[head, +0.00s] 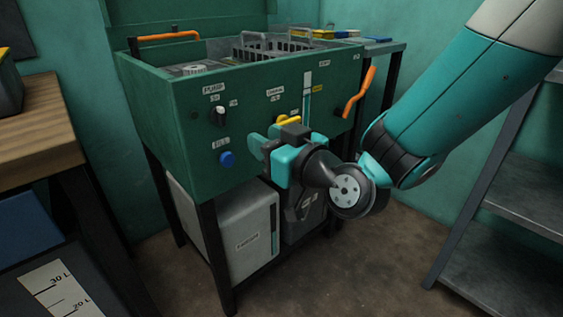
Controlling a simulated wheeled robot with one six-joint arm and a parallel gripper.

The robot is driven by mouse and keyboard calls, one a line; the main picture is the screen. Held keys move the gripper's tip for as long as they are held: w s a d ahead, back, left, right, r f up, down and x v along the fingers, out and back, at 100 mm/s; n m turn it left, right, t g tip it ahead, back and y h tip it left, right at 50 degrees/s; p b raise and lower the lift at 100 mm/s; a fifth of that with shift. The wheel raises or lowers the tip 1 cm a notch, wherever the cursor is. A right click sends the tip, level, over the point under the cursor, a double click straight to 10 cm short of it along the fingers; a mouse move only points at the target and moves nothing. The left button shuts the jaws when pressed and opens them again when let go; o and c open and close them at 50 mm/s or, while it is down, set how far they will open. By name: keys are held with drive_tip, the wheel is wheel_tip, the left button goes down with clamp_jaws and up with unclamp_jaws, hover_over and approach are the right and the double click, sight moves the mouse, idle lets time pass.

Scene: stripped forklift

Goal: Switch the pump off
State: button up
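A green wash tank (160,110) stands on dark legs, with its control panel facing me. A rotary knob (219,116) with a light pointer or edge sits on the left of the panel, below a small label that I cannot read for certain. A round blue button (227,159) sits below it, under another label. I cannot tell from the lettering which control is the pump's. My gripper (262,142) is in front of the panel, right of the blue button and below a yellow lever (288,120). Its teal fingers point at the panel; their gap and any contact are unclear.
An orange crank (360,92) sticks out at the panel's right, and an orange handle (168,37) is at the tank's left rim. A basket (270,46) is in the tank. A light canister (237,232) stands below. Shelves (515,190) stand right, a wooden bench (35,130) left.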

drive_tip(key=shift+b+v, duration=0.7)
drive_tip(key=shift+v, duration=1.2)
drive_tip(key=s+d+f+g+h, duration=0.2)
drive_tip(key=s+d+g+h, duration=0.1)
drive_tip(key=s+d+g, duration=0.5)
drive_tip(key=s+d+f+g+h, duration=0.2)
drive_tip(key=s+d+g+h, duration=0.3)
drive_tip(key=s, duration=0.6)
wheel_tip(320, 180, up, 32)
drive_tip(key=m+g+p, duration=0.1)
drive_tip(key=p, duration=3.1)
drive_tip(key=shift+s+a+r+y, duration=0.2)
drive_tip(key=shift+s+a+y, duration=0.15)
drive_tip(key=shift+a+y, duration=0.1)
